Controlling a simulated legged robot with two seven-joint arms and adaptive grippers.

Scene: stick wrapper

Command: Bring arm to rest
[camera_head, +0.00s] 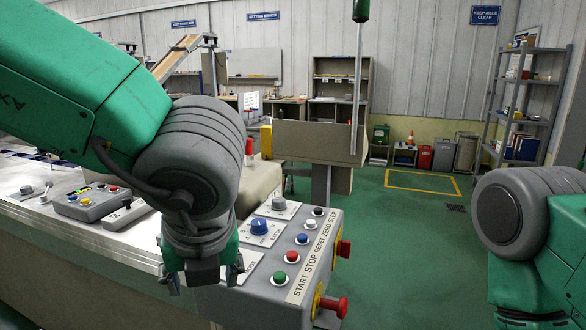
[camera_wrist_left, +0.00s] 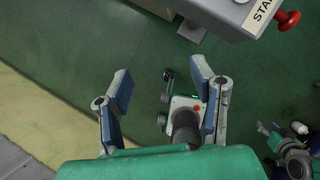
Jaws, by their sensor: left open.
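My left gripper (camera_head: 205,280) hangs pointing down beside the left end of the control panel (camera_head: 268,270) in the head view. In the left wrist view its two blue-padded fingers (camera_wrist_left: 163,88) stand wide apart with nothing between them, above the green floor. The wrist and forearm hide part of the machine behind. My right arm (camera_head: 535,230) shows at the right edge of the head view, its fingers out of frame. A small grey-green mechanism at the lower right of the left wrist view may be my right gripper (camera_wrist_left: 285,143); its fingers are unclear.
The panel carries a blue knob (camera_head: 259,226), green, red and blue buttons, and red side knobs (camera_head: 334,305). A metal worktop (camera_head: 95,235) lies left. A grey shelf (camera_head: 525,100) stands at the back right. Green floor (camera_head: 415,260) is open between panel and right arm.

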